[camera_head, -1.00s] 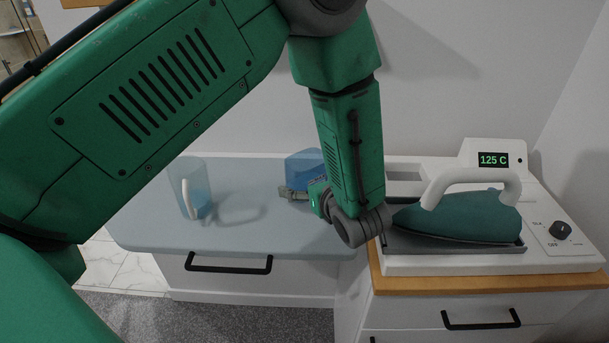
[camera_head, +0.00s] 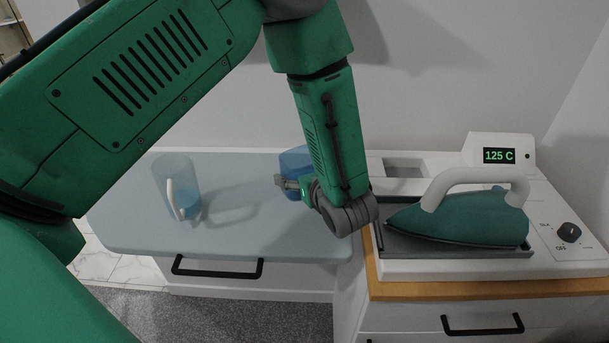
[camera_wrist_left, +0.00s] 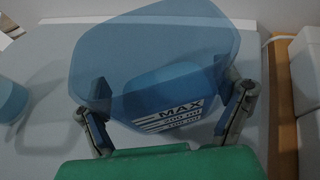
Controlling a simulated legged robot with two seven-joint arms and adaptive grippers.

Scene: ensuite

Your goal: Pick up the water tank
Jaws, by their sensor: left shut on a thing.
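The water tank (camera_head: 296,160) is a translucent blue container above the right part of the ironing board, by the back wall, partly hidden by my left forearm. My left gripper (camera_head: 290,184) is shut on it. In the left wrist view the tank (camera_wrist_left: 150,60) fills the space between the two fingers, and its white "MAX" marking faces the wrist. I cannot tell whether its underside touches the board. My right gripper is not in view.
A clear pitcher (camera_head: 188,203) with a white handle and blue water stands on the pale blue board (camera_head: 225,235). Right of my arm, a teal iron (camera_head: 465,218) rests on a white station (camera_head: 575,255) with an open recess (camera_head: 404,170) and a "125 C" display (camera_head: 498,156).

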